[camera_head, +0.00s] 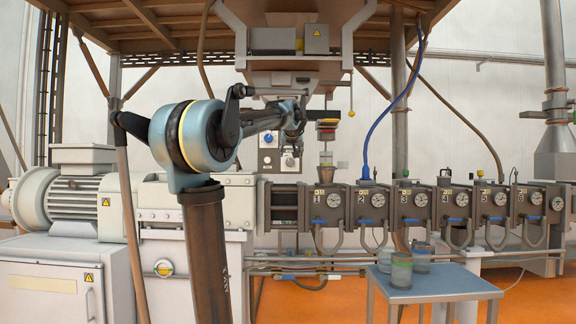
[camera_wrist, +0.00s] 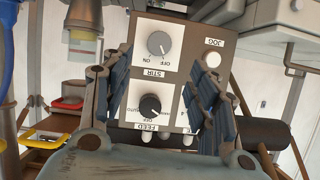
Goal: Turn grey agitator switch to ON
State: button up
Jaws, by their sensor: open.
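A control panel (camera_wrist: 185,45) fills the middle of the wrist view, upside down. The grey switch (camera_wrist: 158,43) sits above the STIR label, with OFF and ON marks beside it. Its pointer mark appears to face the OFF side. A black knob (camera_wrist: 150,106) sits by the FEED label, nearer my gripper in the picture. My gripper (camera_wrist: 157,75) is open and empty, its two fingers on either side of the panel's knobs in the picture. In the head view, my gripper (camera_head: 292,138) is in front of the panel (camera_head: 268,161), partly covering it.
A white JOG button (camera_wrist: 212,60) is on the panel. A hopper (camera_head: 326,160) stands right of the panel, above the row of barrel blocks with gauges (camera_head: 372,200). A blue table (camera_head: 440,281) holds several jars at the lower right. A blue hose (camera_head: 377,115) hangs nearby.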

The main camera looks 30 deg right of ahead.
aim_at(290, 161)
jog(key=x, duration=1.1)
jog(key=shift+w+d+f, duration=0.15)
jog(key=shift+w+f, duration=0.05)
jog(key=shift+f, duration=0.05)
jog(key=shift+c, duration=0.3)
jog(key=c, duration=1)
